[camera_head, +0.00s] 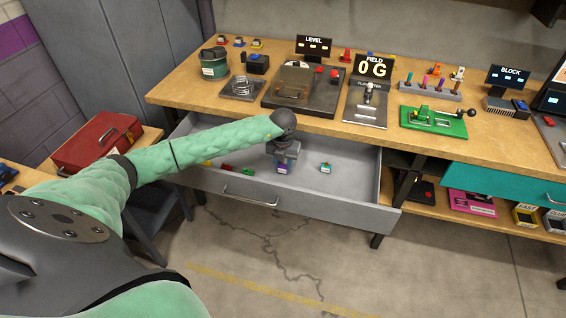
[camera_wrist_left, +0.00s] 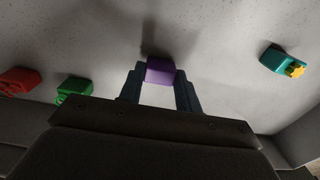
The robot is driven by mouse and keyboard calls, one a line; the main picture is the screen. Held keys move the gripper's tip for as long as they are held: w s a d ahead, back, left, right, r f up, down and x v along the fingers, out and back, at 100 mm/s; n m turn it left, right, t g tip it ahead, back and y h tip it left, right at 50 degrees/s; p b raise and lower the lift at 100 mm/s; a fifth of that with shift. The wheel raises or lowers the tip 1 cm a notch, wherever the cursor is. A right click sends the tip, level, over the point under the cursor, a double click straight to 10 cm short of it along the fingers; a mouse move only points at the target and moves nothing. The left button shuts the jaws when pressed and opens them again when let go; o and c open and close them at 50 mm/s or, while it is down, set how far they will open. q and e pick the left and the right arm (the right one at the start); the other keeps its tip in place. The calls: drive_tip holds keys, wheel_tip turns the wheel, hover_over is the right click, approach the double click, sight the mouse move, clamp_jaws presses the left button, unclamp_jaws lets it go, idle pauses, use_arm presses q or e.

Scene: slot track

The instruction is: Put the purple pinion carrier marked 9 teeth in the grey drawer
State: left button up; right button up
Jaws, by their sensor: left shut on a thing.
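The grey drawer (camera_head: 230,187) is pulled open under the workbench. My left gripper (camera_head: 284,164) points down inside the drawer, over its middle. It is shut on the purple pinion carrier (camera_head: 283,169). In the left wrist view the purple carrier (camera_wrist_left: 160,71) sits between the two fingertips (camera_wrist_left: 160,80), above or on the pale drawer floor; I cannot tell if it touches. Its tooth mark is not readable. My right gripper is not in view.
In the drawer, a teal carrier (camera_head: 326,168) with a yellow gear lies to the right. Red (camera_head: 227,169), green (camera_head: 248,171) and yellow (camera_head: 207,163) pieces lie to the left. The workbench (camera_head: 190,85) above holds several devices. A red toolbox (camera_head: 97,143) stands at left.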

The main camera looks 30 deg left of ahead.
sight(283, 166)
use_arm(q)
drive_tip(key=shift+f, duration=0.1)
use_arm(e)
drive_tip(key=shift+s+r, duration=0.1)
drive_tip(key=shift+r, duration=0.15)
use_arm(q)
drive_tip(key=o, duration=1)
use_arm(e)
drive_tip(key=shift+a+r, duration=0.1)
use_arm(q)
drive_tip(key=shift+r, duration=0.45)
drive_tip(key=shift+r+b, duration=0.5)
drive_tip(key=shift+r, duration=0.45)
wheel_tip(283, 166, up, 10)
drive_tip(key=shift+f+b, duration=0.25)
drive_tip(key=shift+b, duration=0.85)
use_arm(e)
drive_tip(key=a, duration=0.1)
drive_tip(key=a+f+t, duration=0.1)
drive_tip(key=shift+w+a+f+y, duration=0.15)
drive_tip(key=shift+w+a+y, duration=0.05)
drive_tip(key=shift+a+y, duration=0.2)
